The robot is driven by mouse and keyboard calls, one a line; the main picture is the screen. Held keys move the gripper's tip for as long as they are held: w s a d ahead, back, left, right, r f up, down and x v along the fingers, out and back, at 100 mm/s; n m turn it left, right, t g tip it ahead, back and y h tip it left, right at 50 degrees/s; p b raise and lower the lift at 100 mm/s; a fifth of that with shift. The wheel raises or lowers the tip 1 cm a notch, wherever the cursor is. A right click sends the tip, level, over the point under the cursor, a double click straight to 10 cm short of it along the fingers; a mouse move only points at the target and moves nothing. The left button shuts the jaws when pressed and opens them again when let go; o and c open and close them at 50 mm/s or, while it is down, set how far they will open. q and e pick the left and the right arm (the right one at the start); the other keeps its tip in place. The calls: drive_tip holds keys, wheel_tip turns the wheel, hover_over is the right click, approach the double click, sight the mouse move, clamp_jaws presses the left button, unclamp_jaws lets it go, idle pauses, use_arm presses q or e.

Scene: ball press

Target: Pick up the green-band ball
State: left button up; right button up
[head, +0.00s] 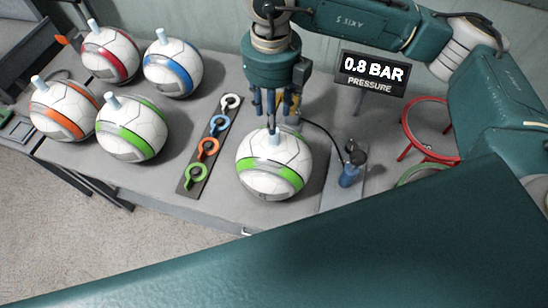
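A white ball with a green band (274,180) sits alone on the grey table right of centre. My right gripper (271,126) points straight down at the top of this ball, its dark fingers close to the ball's upper surface. I cannot tell whether the fingers touch the ball or are shut on its stem. A second green-band ball (131,128), with a light blue stem, stands at the left. Beside it are an orange-band ball (65,109), a red-band ball (110,56) and a blue-band ball (172,68). My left gripper is out of view.
A dark strip (205,155) with white, blue, orange and green ring tags lies left of the central ball. A display (373,72) reads 0.8 BAR. A blue pump piece (349,176) and a red ring stand (404,125) are at the right. My teal arm link covers the foreground.

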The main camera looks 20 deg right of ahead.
sight(274, 158)
wheel_tip(274, 158, down, 3)
drive_tip(key=shift+f+p, duration=0.1)
drive_tip(key=shift+p, duration=0.25)
drive_tip(key=shift+f, duration=0.2)
drive_tip(key=f+p, duration=0.1)
drive_tip(key=f, duration=0.1)
drive_tip(key=f+p, duration=0.2)
drive_tip(key=shift+s+d+f, duration=0.15)
drive_tip(key=shift+d, duration=0.05)
drive_tip(key=shift+f, duration=0.25)
clamp_jaws()
